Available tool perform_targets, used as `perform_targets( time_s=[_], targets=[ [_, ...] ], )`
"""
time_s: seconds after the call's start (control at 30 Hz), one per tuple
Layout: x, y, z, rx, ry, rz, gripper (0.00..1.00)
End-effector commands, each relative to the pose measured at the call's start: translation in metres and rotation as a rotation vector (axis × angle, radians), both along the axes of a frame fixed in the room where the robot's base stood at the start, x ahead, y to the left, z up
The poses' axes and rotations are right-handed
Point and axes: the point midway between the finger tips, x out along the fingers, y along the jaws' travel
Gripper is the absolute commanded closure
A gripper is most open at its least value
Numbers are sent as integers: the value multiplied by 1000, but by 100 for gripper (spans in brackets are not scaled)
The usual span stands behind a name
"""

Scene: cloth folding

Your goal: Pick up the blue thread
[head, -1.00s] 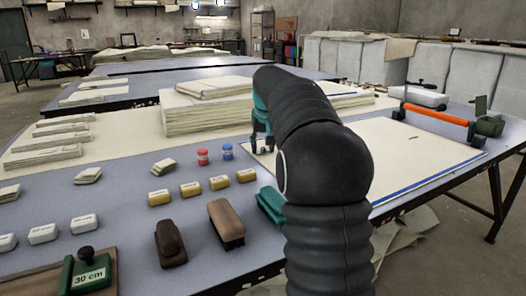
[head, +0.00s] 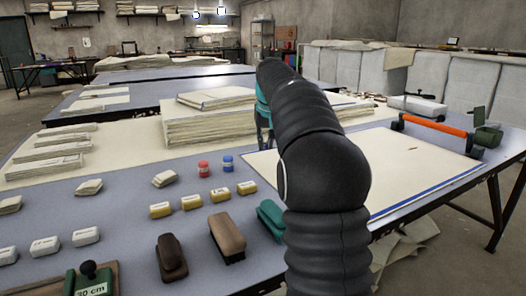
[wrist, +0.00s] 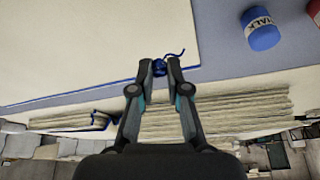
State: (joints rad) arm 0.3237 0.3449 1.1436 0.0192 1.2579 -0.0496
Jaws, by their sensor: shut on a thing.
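The blue thread (wrist: 160,68) is a small dark-blue tangle between my fingertips in the wrist view, with a loose tail (wrist: 176,53) curling out to the right. My gripper (wrist: 160,72) is shut on it. In the head view my gripper (head: 265,138) hangs beyond my dark arm, near the left corner of the blue-edged cream cloth; the thread cannot be made out there. I cannot tell how far the thread is above the table.
Blue (head: 228,163) and red (head: 203,168) chalk cylinders stand left of my gripper. A tall stack of folded cloth (head: 205,128) stands behind. The cream cloth (head: 400,160) lies flat at right, with an orange-handled tool (head: 436,127) beyond. Yellow blocks (head: 220,195) and brushes (head: 227,238) sit nearer.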

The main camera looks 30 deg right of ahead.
Motion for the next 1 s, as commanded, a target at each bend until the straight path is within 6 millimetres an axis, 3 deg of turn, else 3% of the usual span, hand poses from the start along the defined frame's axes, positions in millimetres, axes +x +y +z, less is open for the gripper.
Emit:
perform_targets(
  time_s=[0.1,0.4,0.63,1.0],
  targets=[
    [1,-33,18,0,3,-9,93],
    [1,-88,51,1,4,-5,93],
    [2,-105,64,1,3,-3,93],
    [2,-108,90,1,4,-3,93]
  ],
)
